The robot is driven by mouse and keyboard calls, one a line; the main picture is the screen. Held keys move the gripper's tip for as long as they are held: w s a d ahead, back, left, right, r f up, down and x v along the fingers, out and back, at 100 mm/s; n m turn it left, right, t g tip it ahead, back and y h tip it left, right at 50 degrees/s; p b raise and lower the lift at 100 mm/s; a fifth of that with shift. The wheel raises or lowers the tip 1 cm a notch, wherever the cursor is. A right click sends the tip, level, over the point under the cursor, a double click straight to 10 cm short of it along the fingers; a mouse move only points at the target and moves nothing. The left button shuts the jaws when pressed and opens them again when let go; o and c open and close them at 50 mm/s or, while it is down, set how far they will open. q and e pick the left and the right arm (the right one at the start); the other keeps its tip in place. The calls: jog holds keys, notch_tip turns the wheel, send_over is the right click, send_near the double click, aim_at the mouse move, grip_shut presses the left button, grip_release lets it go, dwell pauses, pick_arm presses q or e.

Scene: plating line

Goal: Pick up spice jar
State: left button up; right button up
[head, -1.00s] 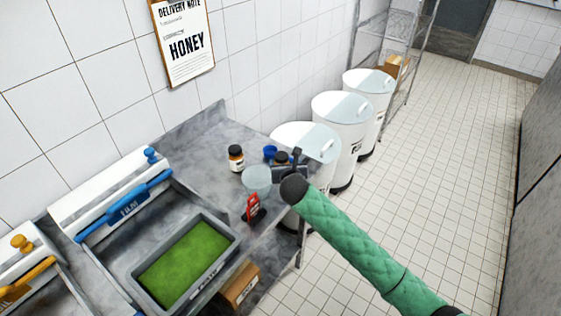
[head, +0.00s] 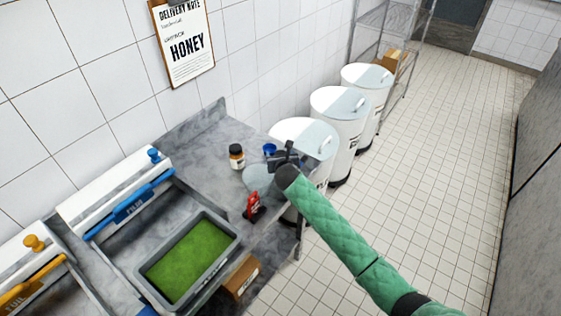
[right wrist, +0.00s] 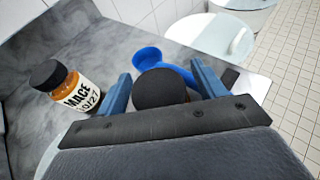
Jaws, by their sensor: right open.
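My right gripper (head: 288,153) is open over the far right part of the grey counter; it also shows in the right wrist view (right wrist: 161,72). Between its two blue fingers is a jar with a round black lid (right wrist: 160,86), seen from above; its body is mostly hidden. I cannot tell whether the fingers touch it. A second spice jar (right wrist: 68,88), with a black lid, orange-brown contents and a label reading MACE, stands upright left of the fingers. This jar also shows in the head view (head: 237,157). My left gripper is not in view.
A blue scoop-like object (right wrist: 150,58) lies just beyond the gripper. A pale round dish (head: 258,178) and a red item (head: 253,206) are near the counter's front edge. A grey tub (head: 151,283) of green contents stands left. White bins (head: 334,106) stand beyond the counter.

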jog(key=shift+c, duration=0.4)
jog(key=c, duration=1.1)
jog(key=shift+c, duration=0.2)
